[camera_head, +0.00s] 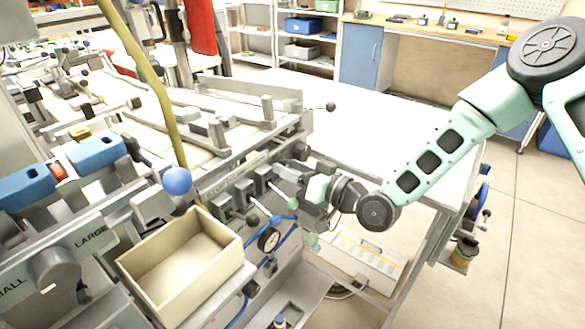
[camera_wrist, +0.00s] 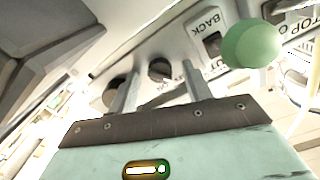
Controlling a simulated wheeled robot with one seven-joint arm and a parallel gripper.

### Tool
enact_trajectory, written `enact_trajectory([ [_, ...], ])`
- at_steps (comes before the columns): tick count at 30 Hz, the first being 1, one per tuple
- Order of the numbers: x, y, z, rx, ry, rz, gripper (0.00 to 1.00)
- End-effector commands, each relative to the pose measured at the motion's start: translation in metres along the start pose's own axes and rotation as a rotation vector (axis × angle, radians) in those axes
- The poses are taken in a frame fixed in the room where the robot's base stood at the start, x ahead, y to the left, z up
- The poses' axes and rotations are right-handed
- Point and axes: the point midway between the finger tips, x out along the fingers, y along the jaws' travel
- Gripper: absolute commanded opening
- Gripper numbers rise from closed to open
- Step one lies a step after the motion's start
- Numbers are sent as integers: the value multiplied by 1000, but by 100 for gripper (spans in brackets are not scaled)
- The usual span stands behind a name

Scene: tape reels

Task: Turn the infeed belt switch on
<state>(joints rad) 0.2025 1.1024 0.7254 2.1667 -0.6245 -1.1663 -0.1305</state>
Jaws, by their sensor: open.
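My gripper (camera_head: 288,184) reaches the machine's front panel from the right, and its two fingers (camera_wrist: 160,78) are apart in the wrist view. A dark round knob (camera_wrist: 160,69) shows between the fingertips; I cannot tell whether they touch it. A second dark knob (camera_wrist: 114,92) shows partly behind the left finger. A green ball (camera_wrist: 250,44) stands right of the fingers, close to the camera, and also shows in the head view (camera_head: 293,203). A label reading BACK (camera_wrist: 206,26) is above the right finger. No label legible here names the infeed belt switch, so I cannot tell which control it is.
A blue ball knob (camera_head: 177,181) stands left of the gripper, above an open empty cream box (camera_head: 180,262). A gauge (camera_head: 268,239) with blue hoses is below the gripper. A white table (camera_head: 375,115) lies behind my arm. Clear floor is at the right.

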Motion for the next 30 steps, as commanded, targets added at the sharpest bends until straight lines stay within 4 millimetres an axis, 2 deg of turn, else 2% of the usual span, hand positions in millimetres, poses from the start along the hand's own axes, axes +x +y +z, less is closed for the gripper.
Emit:
enact_trajectory([
  [4, 0, 0, 0, 0, 0, 0, 49],
  [5, 0, 0, 0, 0, 0, 0, 44],
  [9, 0, 0, 0, 0, 0, 0, 5],
  [20, -1, 0, 0, 35, 0, 0, 5],
  [30, -1, 1, 0, 254, 1, 1, 5],
])
